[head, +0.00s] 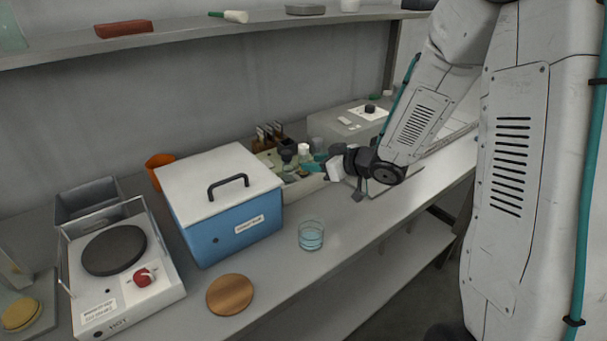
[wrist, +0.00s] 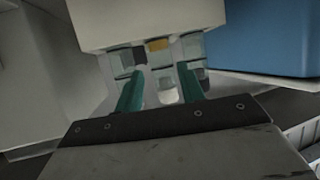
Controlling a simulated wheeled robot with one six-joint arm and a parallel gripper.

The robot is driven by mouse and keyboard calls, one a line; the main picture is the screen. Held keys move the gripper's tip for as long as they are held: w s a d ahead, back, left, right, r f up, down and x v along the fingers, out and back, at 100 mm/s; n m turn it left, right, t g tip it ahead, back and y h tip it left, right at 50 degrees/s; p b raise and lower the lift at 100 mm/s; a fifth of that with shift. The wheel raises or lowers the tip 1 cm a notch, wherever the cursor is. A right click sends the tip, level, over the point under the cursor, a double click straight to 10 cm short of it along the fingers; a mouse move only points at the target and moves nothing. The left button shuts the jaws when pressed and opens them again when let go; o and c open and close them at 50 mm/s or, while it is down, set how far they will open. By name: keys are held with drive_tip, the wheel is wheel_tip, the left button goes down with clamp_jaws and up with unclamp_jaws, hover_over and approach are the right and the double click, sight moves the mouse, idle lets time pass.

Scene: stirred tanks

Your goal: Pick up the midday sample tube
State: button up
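In the head view, several small capped vessels, one with a white cap (head: 304,150) and one with a dark cap (head: 286,154), stand at a pale container (head: 300,188) behind the blue box. No label on them is readable, so I cannot tell which is the midday sample tube. My gripper (head: 314,166) is at this group, its teal fingers partly hidden among the vessels. In the wrist view my gripper (wrist: 160,86) has its fingers spread apart. A whitish-ended clear vessel (wrist: 167,92) shows between them; contact is not visible. Dark- and amber-marked vessels (wrist: 158,46) lie beyond.
A blue box with a white lid (head: 235,228) stands left of the group. A glass beaker (head: 311,236) and a round wooden disc (head: 230,294) are near the bench's front edge. A hotplate (head: 120,270) is at left. A shelf (head: 180,32) runs above the bench.

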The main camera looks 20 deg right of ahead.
drive_tip(key=x, duration=0.4)
drive_tip(key=shift+w+a, duration=0.15)
drive_tip(key=shift+a, duration=0.1)
drive_tip(key=shift+c, duration=0.3)
drive_tip(key=c, duration=0.7)
drive_tip(key=shift+r, duration=0.1)
